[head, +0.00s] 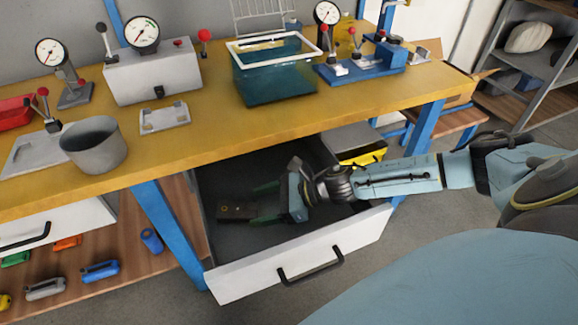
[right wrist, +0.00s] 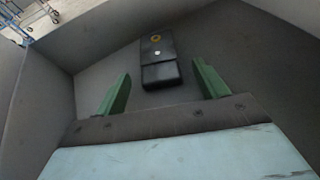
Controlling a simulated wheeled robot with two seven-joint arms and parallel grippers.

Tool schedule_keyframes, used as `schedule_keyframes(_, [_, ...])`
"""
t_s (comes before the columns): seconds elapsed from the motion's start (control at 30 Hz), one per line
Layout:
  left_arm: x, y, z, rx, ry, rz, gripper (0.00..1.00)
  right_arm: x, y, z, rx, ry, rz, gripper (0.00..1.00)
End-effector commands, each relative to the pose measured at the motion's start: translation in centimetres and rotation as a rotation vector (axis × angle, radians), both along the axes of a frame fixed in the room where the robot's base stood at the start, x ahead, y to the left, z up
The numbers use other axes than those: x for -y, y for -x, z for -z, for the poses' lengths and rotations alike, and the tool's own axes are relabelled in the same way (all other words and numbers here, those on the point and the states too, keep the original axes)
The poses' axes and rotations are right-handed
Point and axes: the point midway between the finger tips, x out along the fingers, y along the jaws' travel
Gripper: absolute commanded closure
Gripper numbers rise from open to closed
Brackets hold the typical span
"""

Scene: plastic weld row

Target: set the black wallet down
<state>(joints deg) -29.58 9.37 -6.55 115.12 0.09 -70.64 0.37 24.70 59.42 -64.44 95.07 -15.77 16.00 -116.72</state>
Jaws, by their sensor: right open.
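The black wallet (head: 236,212) lies in the open drawer (head: 300,265) under the workbench, near its left side. In the right wrist view the wallet (right wrist: 160,60) is a dark flat piece with a small yellow round mark and a thicker black near end. My right gripper (head: 258,204) is inside the drawer, its green fingers apart. The right wrist view shows the fingers on either side of the wallet's near end, with gaps on both sides. Whether the wallet rests fully on the drawer floor is hard to tell. My left gripper is not in view.
The drawer's walls and white front surround my right gripper. The yellow bench top (head: 210,128) overhangs the drawer's back, carrying a grey bucket (head: 94,145), a glass tank (head: 274,72) and gauges. A blue bench leg (head: 168,232) stands left of the drawer. The drawer floor around the wallet looks clear.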

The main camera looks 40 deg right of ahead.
Motion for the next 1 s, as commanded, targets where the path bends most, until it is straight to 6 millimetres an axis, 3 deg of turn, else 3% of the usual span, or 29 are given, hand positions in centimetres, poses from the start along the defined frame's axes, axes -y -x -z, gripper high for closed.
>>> schedule_keyframes(0.2, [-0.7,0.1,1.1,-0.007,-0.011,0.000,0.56,3.6,2.8,-1.8,-0.004,0.002,0.000,0.28])
schedule_keyframes(0.5, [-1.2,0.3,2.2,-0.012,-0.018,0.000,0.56,6.5,4.9,-3.3,-0.003,0.001,-0.001,0.28])
schedule_keyframes(1.0, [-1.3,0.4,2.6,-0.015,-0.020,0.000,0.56,7.2,5.3,-3.8,0.001,-0.002,-0.003,0.28])
